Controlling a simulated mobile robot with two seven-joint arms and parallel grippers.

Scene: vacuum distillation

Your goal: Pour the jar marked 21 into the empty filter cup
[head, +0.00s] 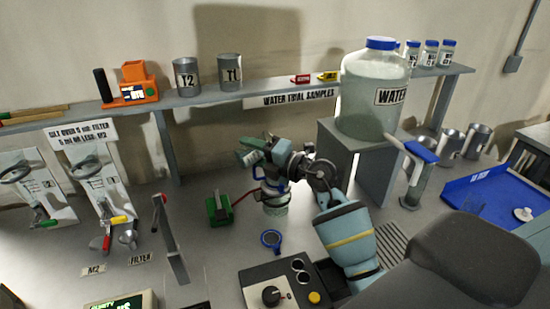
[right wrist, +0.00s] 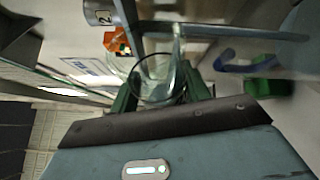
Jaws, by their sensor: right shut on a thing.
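My right gripper (head: 270,172) is shut on a clear glass jar (head: 274,206), held near the middle of the bench. In the right wrist view, the glass jar (right wrist: 160,78) sits between the green fingers. No number can be read on it. My left gripper is not in view.
A green box (head: 219,208) with a red cable stands left of the jar. A black control box (head: 285,285) is in front. An upright metal post (head: 170,240) stands between jar and cup. A large water jar (head: 372,95) stands on a grey stand. A blue tray (head: 485,190) is at right.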

